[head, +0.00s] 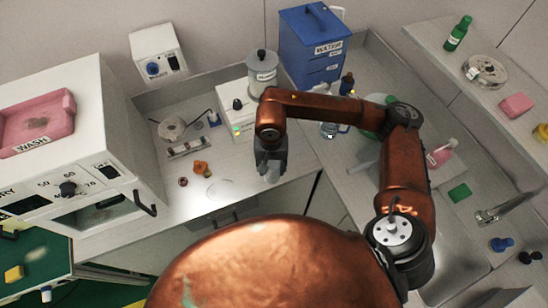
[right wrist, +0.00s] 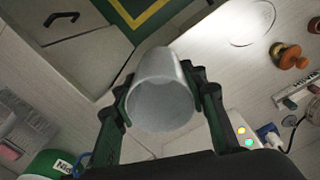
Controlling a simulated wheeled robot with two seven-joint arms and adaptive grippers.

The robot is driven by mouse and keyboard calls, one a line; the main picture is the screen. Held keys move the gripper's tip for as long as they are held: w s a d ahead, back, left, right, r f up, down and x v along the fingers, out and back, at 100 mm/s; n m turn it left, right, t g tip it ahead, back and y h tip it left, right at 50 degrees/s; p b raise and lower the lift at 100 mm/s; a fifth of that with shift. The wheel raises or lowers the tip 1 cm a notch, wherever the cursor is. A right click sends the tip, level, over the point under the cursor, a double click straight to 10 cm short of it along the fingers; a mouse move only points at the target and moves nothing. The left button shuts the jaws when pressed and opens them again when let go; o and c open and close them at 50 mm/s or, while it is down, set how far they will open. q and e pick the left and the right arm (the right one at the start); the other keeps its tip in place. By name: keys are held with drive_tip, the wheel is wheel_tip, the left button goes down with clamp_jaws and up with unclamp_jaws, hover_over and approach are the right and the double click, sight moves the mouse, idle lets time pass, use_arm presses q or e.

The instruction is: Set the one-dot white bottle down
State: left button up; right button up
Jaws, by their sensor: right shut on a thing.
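My right gripper (head: 271,160) is shut on a pale grey-white bottle (head: 272,178), above the front part of the counter. In the right wrist view, the bottle (right wrist: 161,95) sits between the two fingers (right wrist: 163,100), with one rounded end toward the camera. No dot shows on the side I see, so I cannot read its mark. I cannot tell whether its base touches the counter. A thin circle outline (head: 220,189) is drawn on the counter to the left of the gripper and is empty. It also shows in the right wrist view (right wrist: 253,22). My left gripper is not in view.
Orange and dark small parts (head: 201,168) lie behind the circle. A white box with lit buttons (head: 237,125) and a grey canister (head: 262,72) stand behind the gripper. A blue cabinet (head: 312,50) is at the back. The counter's front edge is close.

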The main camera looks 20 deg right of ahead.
drive_tip(key=w+d+f, duration=0.1)
drive_tip(key=w+f, duration=0.2)
drive_tip(key=w+d+f, duration=0.1)
drive_tip(key=w+f, duration=0.2)
drive_tip(key=w, duration=0.1)
drive_tip(key=w+d+f+p, duration=0.1)
drive_tip(key=w+d+f, duration=0.1)
drive_tip(key=w+f, duration=0.1)
drive_tip(key=shift+w+f, duration=0.1)
drive_tip(key=shift+w, duration=0.25)
wheel_tip(320, 180, down, 3)
drive_tip(key=shift+r+p, duration=0.15)
drive_tip(key=shift+p, duration=0.2)
drive_tip(key=shift+f, duration=0.2)
drive_tip(key=o, duration=1.2)
drive_tip(key=shift+c, duration=0.2)
